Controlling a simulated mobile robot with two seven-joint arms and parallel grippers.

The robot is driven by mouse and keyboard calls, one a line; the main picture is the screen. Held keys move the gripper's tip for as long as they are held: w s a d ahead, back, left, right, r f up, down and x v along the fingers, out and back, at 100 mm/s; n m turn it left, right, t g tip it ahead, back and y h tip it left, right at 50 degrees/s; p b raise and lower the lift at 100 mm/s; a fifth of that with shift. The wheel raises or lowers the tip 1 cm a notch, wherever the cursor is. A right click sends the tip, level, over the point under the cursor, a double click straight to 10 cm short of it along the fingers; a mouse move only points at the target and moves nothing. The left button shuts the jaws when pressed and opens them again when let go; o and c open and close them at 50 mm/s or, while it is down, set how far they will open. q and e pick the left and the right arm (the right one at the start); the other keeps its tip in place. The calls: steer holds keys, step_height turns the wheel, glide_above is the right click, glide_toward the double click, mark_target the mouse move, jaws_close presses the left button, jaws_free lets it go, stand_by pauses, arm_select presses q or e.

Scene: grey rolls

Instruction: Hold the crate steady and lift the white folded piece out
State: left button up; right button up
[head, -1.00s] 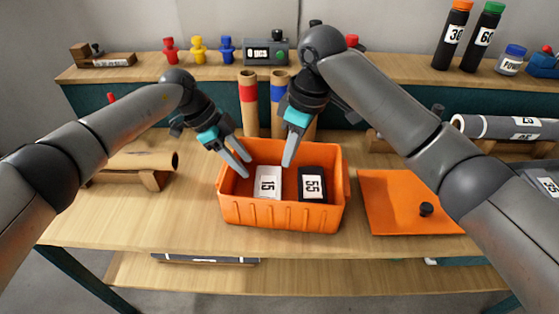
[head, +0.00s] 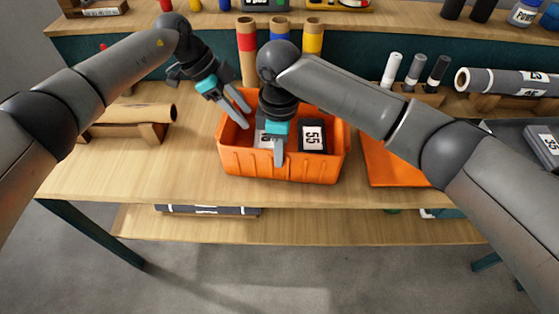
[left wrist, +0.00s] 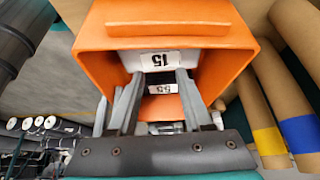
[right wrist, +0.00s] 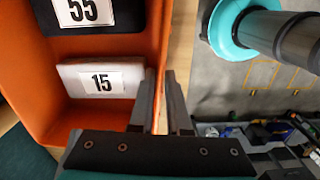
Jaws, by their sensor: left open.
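The orange crate (head: 240,163) stands on the bench. The white folded piece (head: 261,140), labelled 15, lies inside it, partly hidden in the head view by my right gripper. It also shows in the left wrist view (left wrist: 150,62) and the right wrist view (right wrist: 64,80). A dark folded piece (head: 313,130), labelled 55, lies to its right. My left gripper (head: 245,116) is open and empty, over the crate's left part, pointing toward the white piece. My right gripper (head: 279,155) is at the crate's front wall, with one finger each side, shut on it.
An orange panel (head: 388,165) lies right of the crate. A brown roll (head: 135,113) rests on a stand at left. Upright tubes with coloured bands (head: 247,60) stand behind the crate. A grey roll (head: 505,82) lies at right. The bench front is clear.

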mark_target(279, 178)
steer(key=shift+f, duration=1.9)
steer(key=shift+c, duration=0.2)
jaws_close()
